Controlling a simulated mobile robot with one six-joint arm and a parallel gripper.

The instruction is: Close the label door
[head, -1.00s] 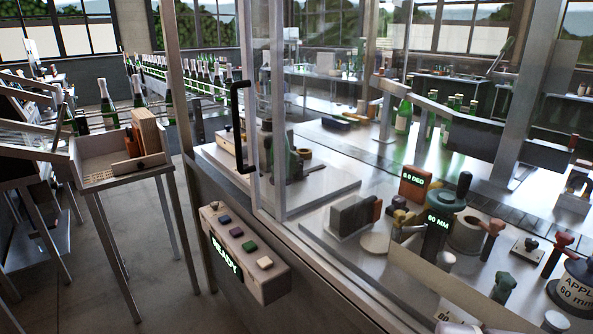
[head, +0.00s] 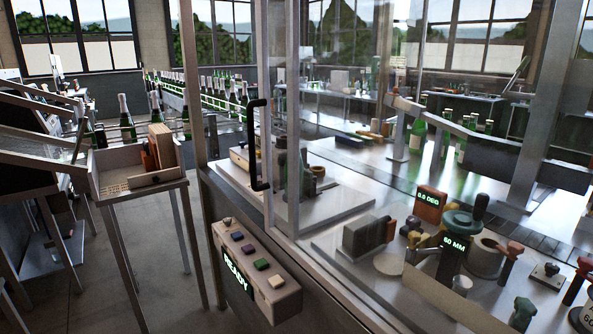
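A clear-panelled door with a metal frame (head: 293,130) stands at the machine's front, left of centre in the head view. Its black bar handle (head: 251,145) is upright at the door's left edge. Between the handle and the machine's left corner post (head: 190,80) there is a gap through which the deck behind shows; I cannot tell for certain whether clear glass fills it. Nothing touches the handle. My gripper is not in view.
A control box (head: 255,270) with several buttons and a READY display juts out below the door. A tray stand (head: 140,180) is at left, with floor between it and the machine. Dials and readouts reading 0.5 DEG (head: 429,199) and 60 MM (head: 453,243) sit on the deck.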

